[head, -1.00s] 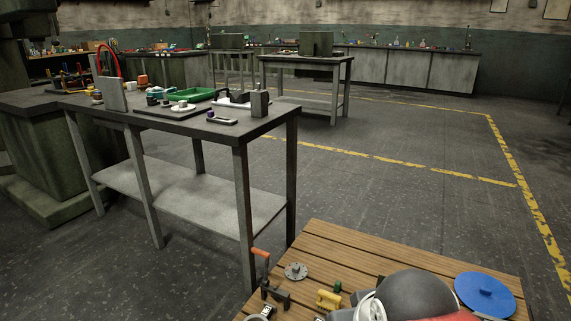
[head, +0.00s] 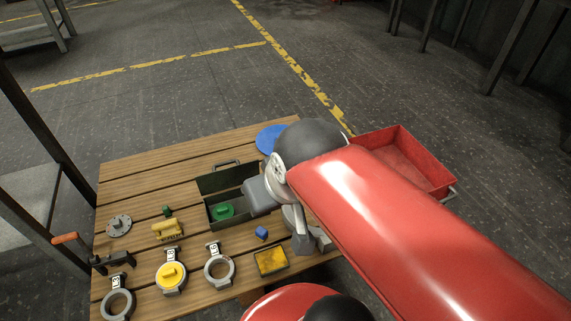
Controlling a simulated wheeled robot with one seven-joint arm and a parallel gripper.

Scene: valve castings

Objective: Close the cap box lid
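The dark green cap box (head: 232,224) stands on the slatted wooden table. Its lid (head: 220,180) is open and raised at the back, with a handle on its top edge. A green round cap (head: 222,211) lies inside. My arm and wrist hide the box's right part. My gripper (head: 312,238) is to the right of the box, pointing down near the table's right side. Its fingers are partly hidden by my arm, so I cannot tell whether they are open or whether they touch anything.
A blue disc (head: 269,138) lies behind the box. A red bin (head: 430,162) stands at the right.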

